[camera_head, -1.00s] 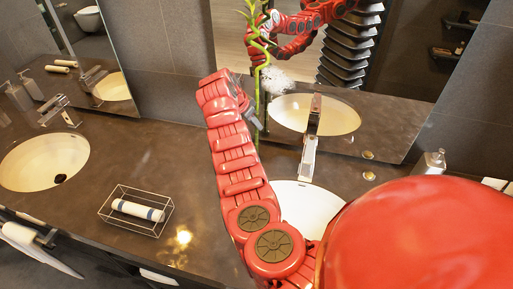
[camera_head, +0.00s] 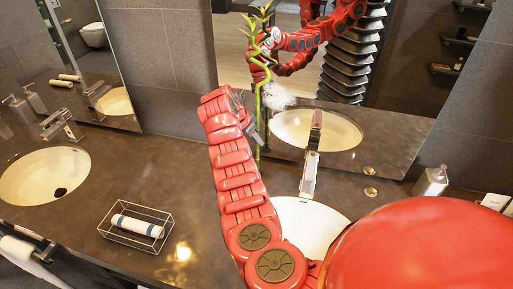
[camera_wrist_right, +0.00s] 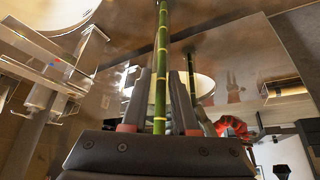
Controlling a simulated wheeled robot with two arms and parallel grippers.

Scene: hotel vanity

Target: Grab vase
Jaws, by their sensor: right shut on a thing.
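A green bamboo stalk with leaves (camera_head: 258,95) stands upright near the mirror, beside the right basin. It also shows in the right wrist view (camera_wrist_right: 161,60), running between the fingers. A vase body around its lower end cannot be made out. My right gripper (camera_head: 250,125) is at the stalk in the head view, its fingers partly hidden by my red arm. In the right wrist view the gripper (camera_wrist_right: 161,92) has one finger on each side of the stalk and is shut on it. My left gripper is not in view.
A right basin (camera_head: 300,222) with a tall faucet (camera_head: 311,160) lies right of my arm. A wire basket (camera_head: 108,232) holds a rolled towel (camera_head: 137,226). A left basin (camera_head: 28,178) is farther left. A soap dispenser (camera_head: 431,181) stands right. The mirror (camera_head: 395,75) closes the back.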

